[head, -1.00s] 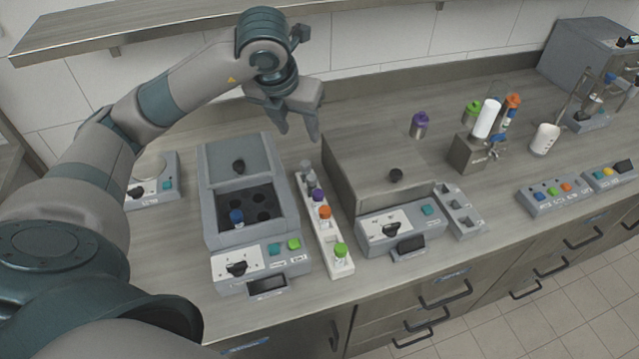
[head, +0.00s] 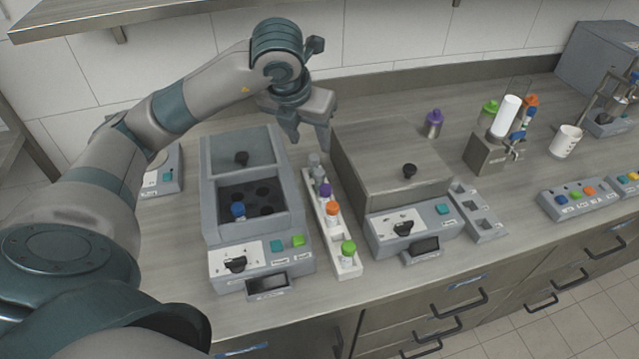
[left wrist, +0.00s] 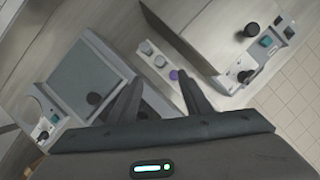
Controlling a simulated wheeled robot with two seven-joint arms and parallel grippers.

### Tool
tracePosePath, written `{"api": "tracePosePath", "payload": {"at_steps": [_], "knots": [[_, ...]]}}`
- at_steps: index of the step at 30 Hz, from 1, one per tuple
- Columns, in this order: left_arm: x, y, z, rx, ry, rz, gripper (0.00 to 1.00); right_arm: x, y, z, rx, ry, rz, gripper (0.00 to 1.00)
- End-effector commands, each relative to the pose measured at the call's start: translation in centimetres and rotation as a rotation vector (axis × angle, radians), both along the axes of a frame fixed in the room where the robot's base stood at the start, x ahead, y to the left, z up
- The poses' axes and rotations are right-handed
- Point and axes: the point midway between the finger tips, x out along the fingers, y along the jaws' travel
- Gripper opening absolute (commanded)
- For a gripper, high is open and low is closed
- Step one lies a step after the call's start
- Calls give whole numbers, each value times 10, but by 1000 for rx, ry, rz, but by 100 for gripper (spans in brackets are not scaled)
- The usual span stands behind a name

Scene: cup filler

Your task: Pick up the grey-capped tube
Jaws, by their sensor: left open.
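A narrow white rack (head: 314,213) holds a row of capped tubes. My left gripper (head: 309,142) is open and empty, pointing down above the rack's far end. Its fingers (left wrist: 160,78) spread either side of the row in the left wrist view.
A grey block device (head: 215,190) with a blue-capped tube (head: 238,210) stands left of the rack. A lidded box device (head: 385,150) stands close on the right. A purple-capped container (head: 433,123) and a metal stand (head: 485,152) are farther right. A shelf hangs above.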

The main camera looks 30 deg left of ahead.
Motion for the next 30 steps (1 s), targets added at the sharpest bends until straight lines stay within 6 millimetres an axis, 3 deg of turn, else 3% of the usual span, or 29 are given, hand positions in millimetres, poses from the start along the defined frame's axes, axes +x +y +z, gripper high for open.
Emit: {"api": "tracePosePath", "payload": {"at_steps": [8,24,30], "knots": [[4,1,-11,0,4,1,45,0,0,5,0,0,0,31],[37,8,-93,1,4,2,45,0,1,38,1,0,-1,31],[44,9,-111,0,1,0,45,0,1,43,1,0,-1,31]]}}
